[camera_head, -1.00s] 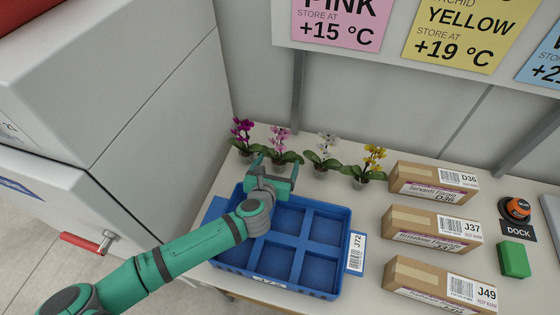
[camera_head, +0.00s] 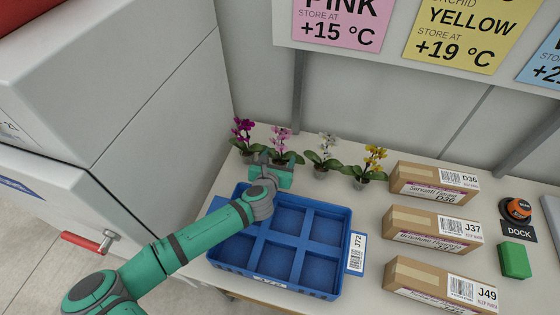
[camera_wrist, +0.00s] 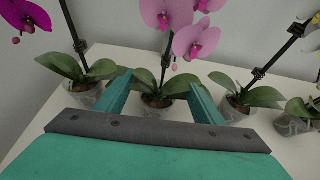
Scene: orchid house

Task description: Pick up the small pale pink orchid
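The small pale pink orchid (camera_head: 282,139) stands upright in a clear pot at the back of the table, second from left in the row. It also shows in the wrist view (camera_wrist: 160,100), with pink blooms above and green leaves low down. My gripper (camera_head: 270,160) is right at its front, and in the wrist view the two fingers (camera_wrist: 160,95) are spread apart, one on each side of the pot and lower leaves. Whether either finger touches the pot cannot be told.
A dark magenta orchid (camera_head: 243,138) stands close on the left, a white one (camera_head: 324,152) close on the right, then a yellow one (camera_head: 371,165). A blue compartment tray (camera_head: 345,232) lies in front. Boxes (camera_head: 431,183) stand to the right; a wall is behind.

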